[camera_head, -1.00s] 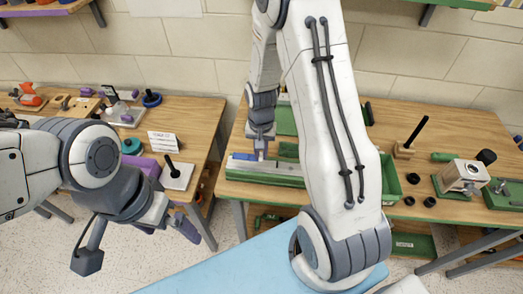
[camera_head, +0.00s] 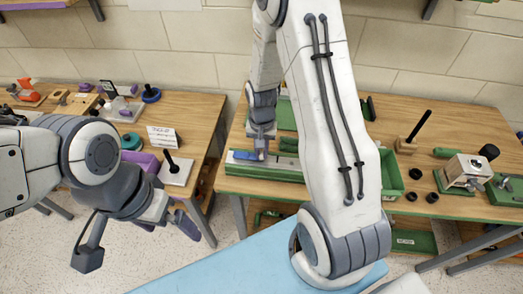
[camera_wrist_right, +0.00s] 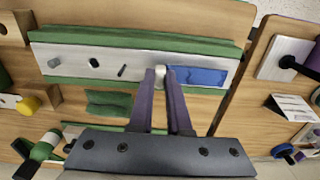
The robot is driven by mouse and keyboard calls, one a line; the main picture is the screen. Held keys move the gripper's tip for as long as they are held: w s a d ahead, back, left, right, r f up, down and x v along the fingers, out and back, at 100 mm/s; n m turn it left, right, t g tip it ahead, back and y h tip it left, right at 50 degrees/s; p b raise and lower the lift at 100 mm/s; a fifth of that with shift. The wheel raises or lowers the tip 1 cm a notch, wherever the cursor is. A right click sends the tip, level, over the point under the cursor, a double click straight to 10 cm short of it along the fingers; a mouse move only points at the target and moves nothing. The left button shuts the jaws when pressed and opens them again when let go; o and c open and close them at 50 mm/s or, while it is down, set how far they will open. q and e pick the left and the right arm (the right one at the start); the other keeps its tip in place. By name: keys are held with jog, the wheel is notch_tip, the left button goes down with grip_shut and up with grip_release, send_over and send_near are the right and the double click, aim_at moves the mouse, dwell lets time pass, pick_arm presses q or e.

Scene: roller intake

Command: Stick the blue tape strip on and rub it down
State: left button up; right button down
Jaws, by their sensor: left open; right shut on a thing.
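The blue tape strip (camera_head: 245,155) lies along one end of the pale top of a long green-sided fixture (camera_head: 265,170). In the right wrist view the strip (camera_wrist_right: 202,76) looks flat on that pale face (camera_wrist_right: 140,66). My right gripper (camera_head: 262,153) is low over the fixture, beside the strip. In the right wrist view its purple fingers (camera_wrist_right: 165,76) are shut on a small pale piece at the strip's inner end. I cannot tell whether this piece belongs to the strip. My left gripper (camera_head: 187,224) is open, away from the fixture, by the left table's front edge.
A green bin (camera_head: 391,180) stands right of my right arm. A black-handled wooden tool (camera_head: 410,140) and a metal-and-green device (camera_head: 464,174) stand further right. The left table holds a white sign (camera_head: 163,137) and a black-handled white plate (camera_head: 176,170). A gap separates the tables.

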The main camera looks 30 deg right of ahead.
jog(key=shift+f, duration=0.15)
dwell(0.5)
jog(key=shift+f+b, duration=0.35)
jog(key=shift+f, duration=0.1)
jog(key=c, duration=0.8)
grip_release()
